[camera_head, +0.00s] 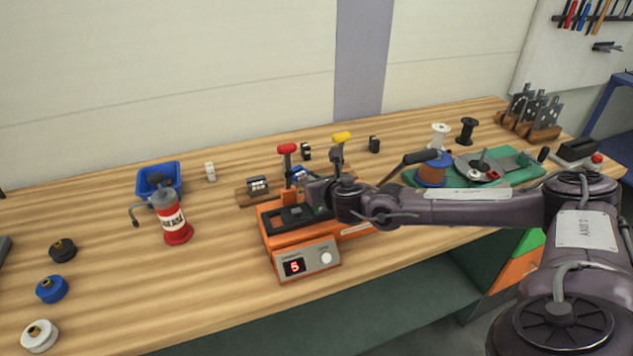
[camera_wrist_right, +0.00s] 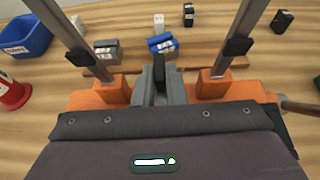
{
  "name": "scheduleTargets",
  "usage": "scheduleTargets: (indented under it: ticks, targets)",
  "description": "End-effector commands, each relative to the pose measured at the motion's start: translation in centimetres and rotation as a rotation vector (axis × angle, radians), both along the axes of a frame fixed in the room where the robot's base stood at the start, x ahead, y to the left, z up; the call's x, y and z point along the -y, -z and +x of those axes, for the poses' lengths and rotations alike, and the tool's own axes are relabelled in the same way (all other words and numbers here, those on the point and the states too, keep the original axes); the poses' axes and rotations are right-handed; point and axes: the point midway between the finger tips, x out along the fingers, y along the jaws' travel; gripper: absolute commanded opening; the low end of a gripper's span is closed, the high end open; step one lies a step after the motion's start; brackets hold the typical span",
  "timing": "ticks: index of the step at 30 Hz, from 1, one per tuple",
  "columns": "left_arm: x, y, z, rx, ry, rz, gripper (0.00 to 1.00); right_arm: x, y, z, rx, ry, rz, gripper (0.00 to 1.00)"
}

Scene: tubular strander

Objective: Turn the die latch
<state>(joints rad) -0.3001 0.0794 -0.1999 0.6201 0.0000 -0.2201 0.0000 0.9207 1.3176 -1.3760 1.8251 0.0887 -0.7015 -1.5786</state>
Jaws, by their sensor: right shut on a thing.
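The orange machine (camera_head: 262,238) stands on the wooden bench, with a red "5" display on its front. A red-knobbed lever (camera_head: 287,149) and a yellow-knobbed lever (camera_head: 341,138) rise from it. My right gripper (camera_head: 318,193) reaches in from the right, low over the machine's top. In the right wrist view, the grey fingers of my right gripper (camera_wrist_right: 160,88) are shut on a small dark upright piece, which looks like the die latch (camera_wrist_right: 159,68), between the two lever posts. My wrist hides much of the machine there. My left gripper is not in view.
A red oil can (camera_head: 172,215) and a blue bin (camera_head: 158,179) stand left of the machine. Small dies in holders (camera_head: 257,185) sit behind it. A green turntable base (camera_head: 525,170) with spools lies to the right, near my arm.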

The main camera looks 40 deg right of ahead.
Motion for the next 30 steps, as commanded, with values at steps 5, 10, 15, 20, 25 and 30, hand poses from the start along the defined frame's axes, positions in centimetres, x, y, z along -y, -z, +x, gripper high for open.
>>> scheduleTargets:
  ticks: [5,10,15,20,25,30]
  targets:
    - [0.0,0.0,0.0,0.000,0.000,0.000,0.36,0.0,-0.1,0.0,0.002,0.001,-0.001,0.00]
    - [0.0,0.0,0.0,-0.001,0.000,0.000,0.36,0.0,-0.1,0.0,0.002,0.001,-0.001,0.32]
    - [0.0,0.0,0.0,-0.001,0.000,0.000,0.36,0.0,-0.1,0.0,0.001,0.001,-0.001,0.33]
    - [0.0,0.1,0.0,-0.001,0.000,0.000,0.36,0.0,-0.1,-0.2,0.001,0.001,-0.001,0.33]
    - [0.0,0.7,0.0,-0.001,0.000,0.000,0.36,-0.4,-0.7,-2.0,0.001,0.001,0.000,0.33]
    - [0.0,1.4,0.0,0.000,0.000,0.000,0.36,-0.9,-1.7,-4.6,0.000,0.000,-0.002,0.33]
